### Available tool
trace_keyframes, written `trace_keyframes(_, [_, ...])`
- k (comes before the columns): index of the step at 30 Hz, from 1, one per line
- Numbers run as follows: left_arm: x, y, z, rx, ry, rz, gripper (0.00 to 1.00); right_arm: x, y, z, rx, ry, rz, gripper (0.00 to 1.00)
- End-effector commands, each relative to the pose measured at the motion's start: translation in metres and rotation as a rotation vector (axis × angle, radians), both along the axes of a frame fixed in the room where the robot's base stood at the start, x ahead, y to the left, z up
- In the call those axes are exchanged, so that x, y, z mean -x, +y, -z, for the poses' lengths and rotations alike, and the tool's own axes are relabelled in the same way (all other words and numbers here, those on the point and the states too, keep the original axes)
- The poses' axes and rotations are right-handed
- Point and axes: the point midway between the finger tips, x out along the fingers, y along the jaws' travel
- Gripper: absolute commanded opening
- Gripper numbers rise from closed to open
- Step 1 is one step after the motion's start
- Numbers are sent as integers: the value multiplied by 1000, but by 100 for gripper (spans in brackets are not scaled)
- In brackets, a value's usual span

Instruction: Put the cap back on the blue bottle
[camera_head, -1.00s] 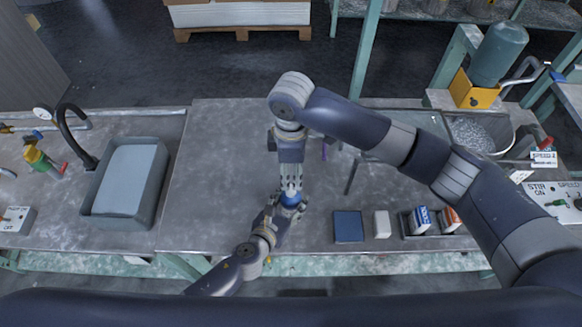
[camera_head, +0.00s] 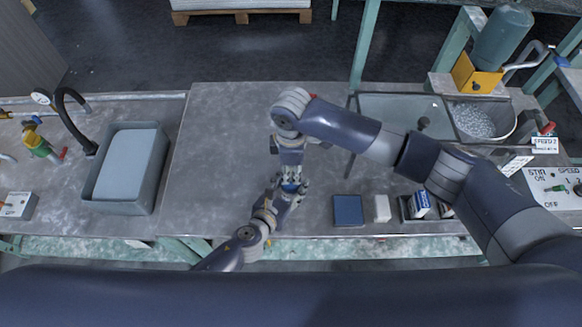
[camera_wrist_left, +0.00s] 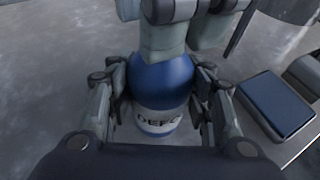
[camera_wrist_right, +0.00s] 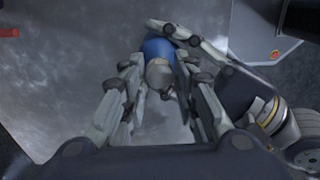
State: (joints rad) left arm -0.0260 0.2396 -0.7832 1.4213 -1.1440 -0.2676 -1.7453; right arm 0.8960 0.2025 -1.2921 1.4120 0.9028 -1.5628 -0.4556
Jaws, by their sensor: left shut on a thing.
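The blue bottle (camera_head: 291,187) stands near the middle of the bench's front part, mostly hidden by both grippers. In the left wrist view the blue bottle (camera_wrist_left: 160,82) has a blue shoulder and a pale lettered label. My left gripper (camera_wrist_left: 162,112) is shut on its sides. My right gripper (camera_wrist_right: 160,68) points down right above the bottle's top. In the right wrist view a small grey rounded piece, perhaps the cap (camera_wrist_right: 159,75), shows between its fingers, over the blue. Whether the fingers grip it, and whether it touches the bottle, I cannot tell.
To the right of the bottle lie a dark blue pad (camera_head: 348,210), a white block (camera_head: 382,208) and a rack with small boxes (camera_head: 421,205). A grey tub (camera_head: 127,168) stands at left, and a sink (camera_head: 400,108) is at back right. The bench left of the arms is clear.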

Motion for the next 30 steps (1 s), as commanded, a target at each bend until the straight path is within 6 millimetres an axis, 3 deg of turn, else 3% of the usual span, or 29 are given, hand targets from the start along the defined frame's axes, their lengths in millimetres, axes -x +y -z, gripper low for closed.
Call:
trace_keyframes(3, [1,0,1,-1,2,0,0,0,0,0,0,0,0,0])
trace_keyframes(8, [1,0,1,-1,2,0,0,0,0,0,0,0,2,0])
trace_keyframes(14, [1,0,1,-1,2,0,0,1,0,1,-1,4,193,0])
trace_keyframes(18, [0,0,1,-1,2,-1,0,0,-1,0,1,1,191,0])
trace_keyframes(19, [0,0,1,-1,2,-1,0,0,0,0,1,1,191,24])
trace_keyframes(22, [0,0,1,-1,2,-1,0,0,0,0,1,1,190,45])
trace_keyframes(30, [0,0,1,-1,2,0,0,0,0,0,1,1,189,45])
